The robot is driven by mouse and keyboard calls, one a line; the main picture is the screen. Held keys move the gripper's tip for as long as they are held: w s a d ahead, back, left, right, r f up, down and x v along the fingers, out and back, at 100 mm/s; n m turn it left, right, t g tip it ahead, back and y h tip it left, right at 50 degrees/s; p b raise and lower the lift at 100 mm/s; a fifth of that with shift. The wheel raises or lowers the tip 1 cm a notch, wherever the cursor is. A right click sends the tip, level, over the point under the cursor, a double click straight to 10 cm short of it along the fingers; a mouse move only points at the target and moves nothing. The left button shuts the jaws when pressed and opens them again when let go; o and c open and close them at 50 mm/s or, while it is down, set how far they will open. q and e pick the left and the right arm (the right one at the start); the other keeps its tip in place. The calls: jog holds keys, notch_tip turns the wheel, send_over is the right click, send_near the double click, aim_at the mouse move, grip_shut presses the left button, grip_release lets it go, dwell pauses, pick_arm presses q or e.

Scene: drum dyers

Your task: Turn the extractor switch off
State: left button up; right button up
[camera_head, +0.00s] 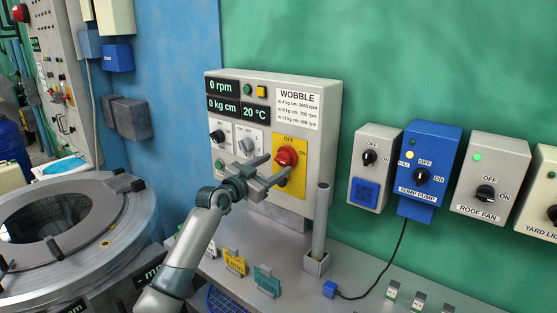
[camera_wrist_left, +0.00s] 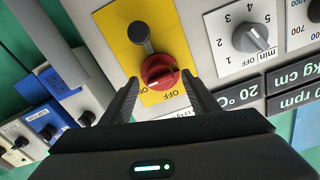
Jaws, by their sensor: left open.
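The likely extractor switch is a red rotary knob (camera_head: 287,157) on a yellow plate (camera_head: 297,181) marked OFF and ON, on the right part of a grey control box (camera_head: 326,112). My left gripper (camera_head: 276,168) is open, in front of the plate just below the knob in the head view. In the left wrist view the red knob (camera_wrist_left: 160,72) appears between the two spread fingers. I see no grip on it. I cannot tell for sure which label the knob points at. A dark round-ended part (camera_wrist_left: 139,33) sits on the same plate. My right gripper is out of view.
The box has displays (camera_head: 225,87) reading 0 rpm, 0 kg cm and 20 °C, and smaller knobs (camera_head: 217,136). A grey post (camera_head: 321,222) stands right of the plate. Sump pump (camera_head: 430,165) and roof fan (camera_head: 492,176) switch boxes hang further right. A round drum (camera_head: 130,220) is left.

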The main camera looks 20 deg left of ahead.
aim_at(284, 159)
pick_arm(q)
jog(key=shift+x, duration=1.25)
jog(key=shift+w, duration=0.2)
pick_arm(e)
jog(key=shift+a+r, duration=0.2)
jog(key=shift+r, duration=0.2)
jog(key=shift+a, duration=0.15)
pick_arm(q)
jog(key=c, duration=1)
jog(key=shift+c, duration=0.2)
